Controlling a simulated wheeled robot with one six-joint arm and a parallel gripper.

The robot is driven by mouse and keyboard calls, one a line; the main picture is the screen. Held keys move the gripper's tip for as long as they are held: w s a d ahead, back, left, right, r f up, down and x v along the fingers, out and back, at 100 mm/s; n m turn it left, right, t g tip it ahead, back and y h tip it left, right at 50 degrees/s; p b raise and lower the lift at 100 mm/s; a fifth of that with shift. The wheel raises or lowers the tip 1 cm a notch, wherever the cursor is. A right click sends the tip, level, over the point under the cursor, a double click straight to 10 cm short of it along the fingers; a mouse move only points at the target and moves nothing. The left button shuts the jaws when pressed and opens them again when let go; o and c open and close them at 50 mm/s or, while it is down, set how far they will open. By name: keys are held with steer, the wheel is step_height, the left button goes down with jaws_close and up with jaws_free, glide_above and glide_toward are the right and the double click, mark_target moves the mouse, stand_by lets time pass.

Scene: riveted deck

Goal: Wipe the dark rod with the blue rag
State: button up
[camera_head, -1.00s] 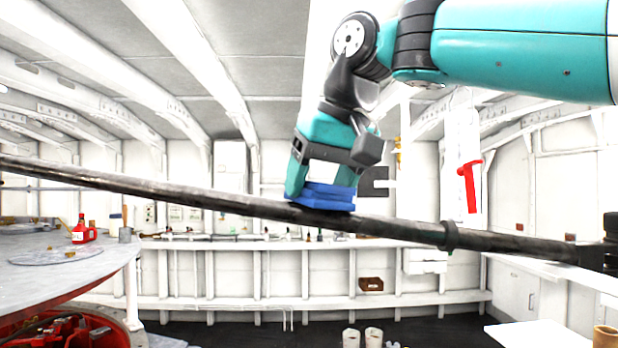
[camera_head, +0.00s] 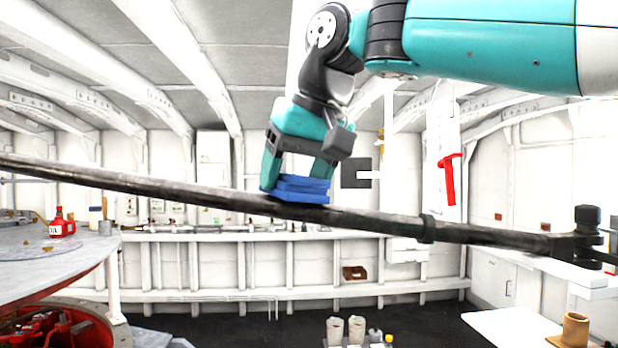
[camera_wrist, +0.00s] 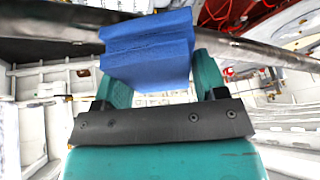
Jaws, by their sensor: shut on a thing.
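The dark rod (camera_head: 180,190) runs slantwise across the whole head view, from upper left down to a dark fitting at the right. It has a collar right of the middle. My gripper (camera_head: 298,178) is shut on the folded blue rag (camera_head: 302,190), above the middle of the rod. The rag's underside appears to touch the rod's top side. In the wrist view the rag (camera_wrist: 150,50) sits between the two teal fingers, with the rod (camera_wrist: 255,52) passing behind it. The rag hides part of the rod there.
A grey round table (camera_head: 60,265) with a red bottle (camera_head: 62,224) stands at the left. A white shelf (camera_head: 220,238) runs along the back wall. A red object (camera_head: 449,180) hangs on a white post. A brown cup (camera_head: 575,328) stands on a white surface at the lower right.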

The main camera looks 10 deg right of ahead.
steer(key=shift+w+a, duration=0.15)
steer(key=shift+a, duration=0.75)
steer(key=shift+w+a, duration=0.1)
steer(key=shift+a, duration=0.75)
steer(key=shift+d+r, duration=0.25)
steer(key=shift+r, duration=1.3)
steer(key=shift+d+r, duration=0.2)
steer(key=shift+r, duration=1.35)
steer(key=shift+d+r, duration=0.15)
steer(key=shift+r, duration=1.1)
steer(key=shift+s+d+r, duration=0.1)
steer(key=shift+r, duration=0.1)
